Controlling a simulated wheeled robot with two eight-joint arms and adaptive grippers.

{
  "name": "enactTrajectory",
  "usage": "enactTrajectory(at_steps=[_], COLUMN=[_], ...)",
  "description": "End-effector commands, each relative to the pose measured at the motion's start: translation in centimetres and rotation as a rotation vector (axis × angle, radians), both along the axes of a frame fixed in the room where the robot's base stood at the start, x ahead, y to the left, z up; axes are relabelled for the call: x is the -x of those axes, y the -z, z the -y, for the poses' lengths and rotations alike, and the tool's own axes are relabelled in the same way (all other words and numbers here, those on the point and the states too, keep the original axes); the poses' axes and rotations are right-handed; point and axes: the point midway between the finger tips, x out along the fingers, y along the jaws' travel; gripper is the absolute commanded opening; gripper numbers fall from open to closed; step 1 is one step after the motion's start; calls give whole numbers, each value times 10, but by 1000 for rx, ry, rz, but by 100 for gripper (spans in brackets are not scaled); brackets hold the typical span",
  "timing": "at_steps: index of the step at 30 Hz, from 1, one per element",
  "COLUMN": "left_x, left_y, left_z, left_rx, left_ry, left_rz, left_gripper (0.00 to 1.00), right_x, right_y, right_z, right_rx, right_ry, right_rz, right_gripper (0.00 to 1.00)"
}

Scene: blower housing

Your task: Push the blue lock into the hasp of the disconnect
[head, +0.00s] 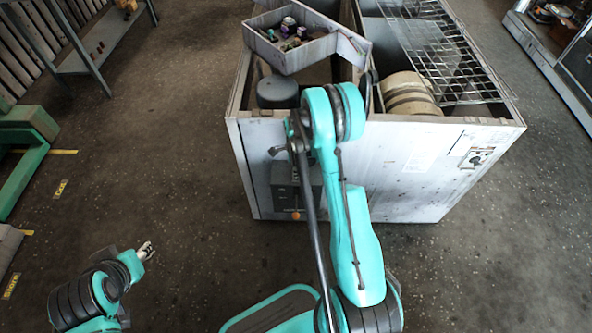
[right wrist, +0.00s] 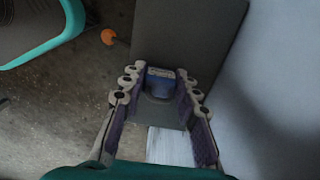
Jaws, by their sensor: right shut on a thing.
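The disconnect is a dark grey box (head: 284,186) on the front wall of the pale housing, with an orange knob (head: 296,215) low on it. In the right wrist view its grey face (right wrist: 185,32) fills the space beyond my fingers, and the orange knob (right wrist: 108,37) shows at upper left. My right gripper (right wrist: 160,92) is shut on the blue lock (right wrist: 160,73), which sits between the fingertips close to the grey box. I cannot tell whether the lock touches the hasp, which I cannot make out. My left gripper (head: 146,251) is far off at lower left; its jaw state is unclear.
The pale blower housing (head: 420,175) stands open-topped, with a wire rack (head: 440,50) over its right part. A tray of small parts (head: 300,55) sits on its back left. A green frame (head: 22,150) is at far left.

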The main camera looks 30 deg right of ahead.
Motion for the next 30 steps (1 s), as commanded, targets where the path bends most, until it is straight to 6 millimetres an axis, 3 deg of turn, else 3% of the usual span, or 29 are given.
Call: enactTrajectory(at_steps=[5, 6, 9, 20, 23, 30], left_x=[0, 0, 0, 0, 0, 0], left_y=[0, 0, 0, 0, 0, 0], left_z=[0, 0, 0, 0, 0, 0], left_rx=[0, 0, 0, 0, 0, 0], left_ry=[0, 0, 0, 0, 0, 0], left_rz=[0, 0, 0, 0, 0, 0], left_gripper=[40, 40, 40, 40, 40, 40], right_x=[0, 0, 0, 0, 0, 0], right_y=[4, 4, 4, -1, -14, -66], right_z=[0, 0, 0, 0, 0, 0], right_rx=[0, 0, 0, 0, 0, 0], right_ry=[0, 0, 0, 0, 0, 0], right_rz=[0, 0, 0, 0, 0, 0], right_gripper=[12, 33, 55, 55, 55, 55])
